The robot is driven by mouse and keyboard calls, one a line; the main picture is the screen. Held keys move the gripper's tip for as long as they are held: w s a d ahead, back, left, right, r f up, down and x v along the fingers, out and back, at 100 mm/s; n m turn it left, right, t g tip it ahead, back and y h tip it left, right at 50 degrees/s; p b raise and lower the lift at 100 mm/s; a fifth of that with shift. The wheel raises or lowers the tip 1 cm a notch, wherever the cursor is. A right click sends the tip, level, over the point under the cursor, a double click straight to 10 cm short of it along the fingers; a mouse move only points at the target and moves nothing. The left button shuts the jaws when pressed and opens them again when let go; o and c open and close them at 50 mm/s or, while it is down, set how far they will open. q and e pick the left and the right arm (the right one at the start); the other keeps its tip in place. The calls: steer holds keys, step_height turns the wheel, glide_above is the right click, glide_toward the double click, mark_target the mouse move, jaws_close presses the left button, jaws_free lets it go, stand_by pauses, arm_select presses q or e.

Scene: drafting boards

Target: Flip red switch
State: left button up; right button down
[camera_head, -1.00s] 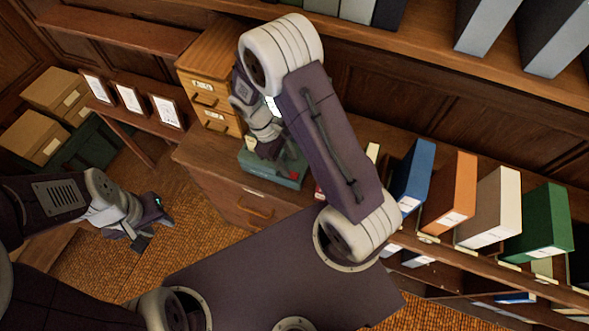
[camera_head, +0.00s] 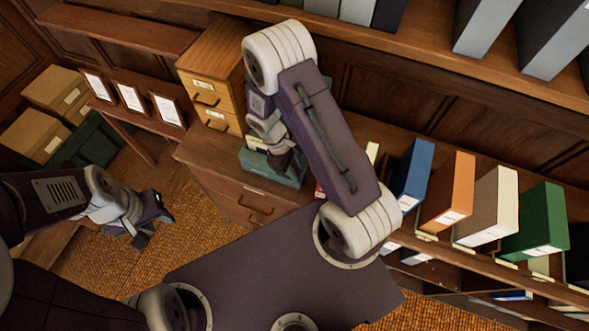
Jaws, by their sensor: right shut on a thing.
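A teal box (camera_head: 258,172) sits on the wooden cabinet top, partly covered by my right arm. The red switch on it is hidden now behind my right gripper (camera_head: 284,166). That gripper is down at the box's top, shut on what appears to be the switch; its fingertips are hard to see. My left gripper (camera_head: 153,226) hangs over the woven floor at the left, well away from the box. Its fingers are too dark and small to tell whether they are open.
A wooden drawer unit (camera_head: 212,75) stands behind the box. Blue (camera_head: 413,175), orange (camera_head: 449,192), white (camera_head: 489,206) and green (camera_head: 537,222) binders stand on the right. Framed papers (camera_head: 130,97) and cardboard boxes (camera_head: 55,92) are at the left.

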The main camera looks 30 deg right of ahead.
steer(key=shift+s+d+f+t+y, duration=0.1)
steer(key=shift+s+d+t+y, duration=0.05)
steer(key=shift+t+y, duration=0.3)
steer(key=c, duration=1.2)
jaws_free()
steer(key=shift+c, duration=0.2)
steer(key=v, duration=0.9)
steer(key=shift+b, duration=0.4)
